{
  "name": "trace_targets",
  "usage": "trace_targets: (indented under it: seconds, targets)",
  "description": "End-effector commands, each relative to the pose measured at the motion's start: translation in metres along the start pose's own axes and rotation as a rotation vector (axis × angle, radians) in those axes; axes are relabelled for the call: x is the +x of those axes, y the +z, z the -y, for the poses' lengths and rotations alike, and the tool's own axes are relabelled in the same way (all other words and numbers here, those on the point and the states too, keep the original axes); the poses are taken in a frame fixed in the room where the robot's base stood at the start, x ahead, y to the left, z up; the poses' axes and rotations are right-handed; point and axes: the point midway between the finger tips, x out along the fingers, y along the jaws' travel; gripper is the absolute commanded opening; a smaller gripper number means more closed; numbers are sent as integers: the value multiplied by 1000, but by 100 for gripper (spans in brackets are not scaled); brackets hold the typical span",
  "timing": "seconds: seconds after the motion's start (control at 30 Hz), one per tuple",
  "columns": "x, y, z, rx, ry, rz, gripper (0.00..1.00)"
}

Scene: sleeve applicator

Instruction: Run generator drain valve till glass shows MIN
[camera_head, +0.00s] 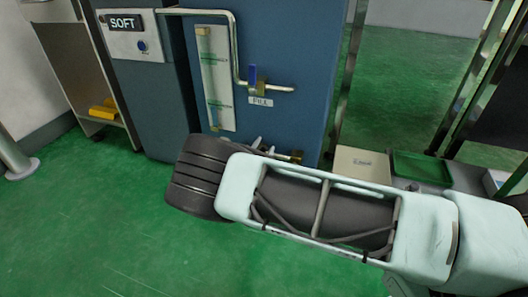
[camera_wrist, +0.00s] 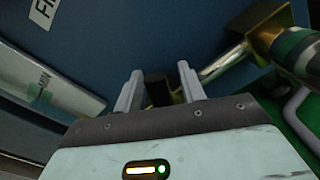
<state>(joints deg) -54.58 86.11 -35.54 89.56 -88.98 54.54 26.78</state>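The generator is the blue cabinet (camera_head: 290,50). Its tall glass gauge (camera_head: 217,85) has green marks; I cannot make out the liquid level. In the wrist view the gauge's lower end (camera_wrist: 75,98) shows a green mark beside lettering that looks like MIN. The brass drain valve (camera_head: 297,156) is low on the cabinet, partly behind my arm. In the wrist view its brass body (camera_wrist: 225,66) runs to the upper right. My gripper (camera_wrist: 158,80) has its fingers apart, with a dark handle (camera_wrist: 158,90) between or just beyond them. I cannot tell whether they touch it.
A blue-handled valve (camera_head: 253,76) on a bent pipe sits above a FILL label (camera_head: 260,101). A SOFT unit (camera_head: 135,45) stands left. A beige box (camera_head: 363,164) and green tray (camera_head: 421,168) lie right of the cabinet. The green floor (camera_head: 110,225) at front left is clear.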

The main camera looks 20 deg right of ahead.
Motion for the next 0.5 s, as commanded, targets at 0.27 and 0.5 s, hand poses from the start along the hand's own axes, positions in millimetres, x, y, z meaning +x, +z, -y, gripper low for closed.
trace_targets:
  seconds: [0.27,0.5]
  targets:
    - [3,0,0,0,0,-1,40]
    - [3,0,0,0,0,-1,0]
